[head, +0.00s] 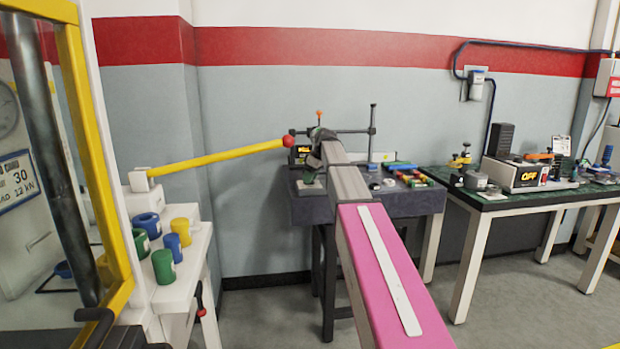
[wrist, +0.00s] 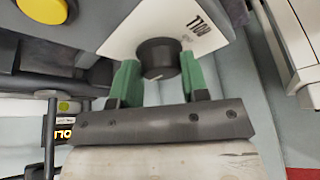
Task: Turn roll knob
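The roll knob (wrist: 158,58) is a short, dark round knob on a white plate (wrist: 112,42) whose label reads "ROLL" upside down in the wrist view. My gripper (wrist: 158,68) has two green fingers, one on each side of the knob.
A yellow bar (head: 215,160) with a red ball end slants toward the bench from the left. Coloured cups (head: 164,266) stand on a white table at left. A green-topped table (head: 515,196) with devices stands at right. In the wrist view a yellow button (wrist: 43,9) is at upper left.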

